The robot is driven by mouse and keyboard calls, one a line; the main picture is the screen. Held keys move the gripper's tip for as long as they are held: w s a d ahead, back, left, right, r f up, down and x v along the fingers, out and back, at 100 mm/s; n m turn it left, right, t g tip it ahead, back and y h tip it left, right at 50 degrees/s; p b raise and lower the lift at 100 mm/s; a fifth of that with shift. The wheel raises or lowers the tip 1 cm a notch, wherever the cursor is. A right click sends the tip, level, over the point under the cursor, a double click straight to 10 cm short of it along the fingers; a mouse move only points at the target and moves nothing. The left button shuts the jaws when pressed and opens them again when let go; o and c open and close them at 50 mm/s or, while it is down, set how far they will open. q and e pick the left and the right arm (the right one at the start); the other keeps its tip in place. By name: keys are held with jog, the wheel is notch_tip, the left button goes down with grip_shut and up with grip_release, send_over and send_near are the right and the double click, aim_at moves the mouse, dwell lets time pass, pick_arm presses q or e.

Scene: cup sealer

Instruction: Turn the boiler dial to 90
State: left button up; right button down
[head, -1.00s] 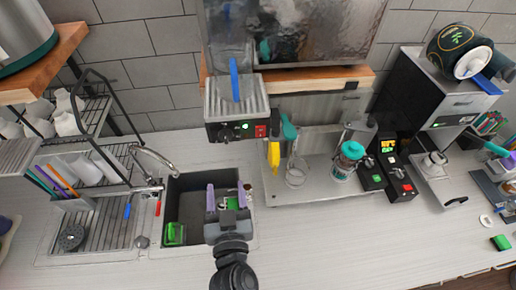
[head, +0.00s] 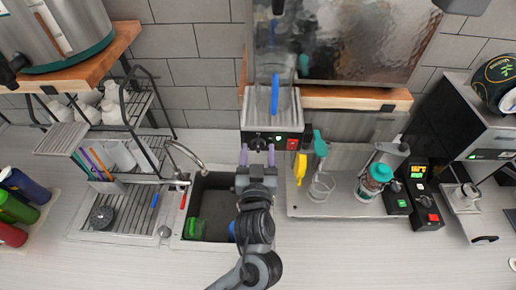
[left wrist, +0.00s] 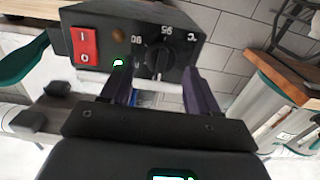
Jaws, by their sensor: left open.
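The boiler (head: 271,141) stands under the metal tank at the back wall, its dark front panel facing me. Its black round dial (head: 258,144) is left of the red power switch (head: 293,143). In the left wrist view the panel appears turned over, with the dial (left wrist: 160,60), temperature marks around it, a green light and the red switch (left wrist: 86,47). The dial's exact setting is not clear. My left gripper (head: 257,155) is open and empty just in front of the dial. Its purple fingers (left wrist: 160,90) stand on either side of it; contact cannot be told. My right gripper is not in view.
The sink (head: 213,215) lies below my left arm, with a green object in it. A yellow-handled item (head: 300,168), a glass cup (head: 321,185) and a teal-lidded jar (head: 372,182) stand right of the boiler. A dish rack (head: 120,205) is at left.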

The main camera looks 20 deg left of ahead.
pick_arm(q)
jog(key=shift+w+a, duration=0.1)
jog(key=shift+w, duration=0.2)
jog(key=c, duration=1)
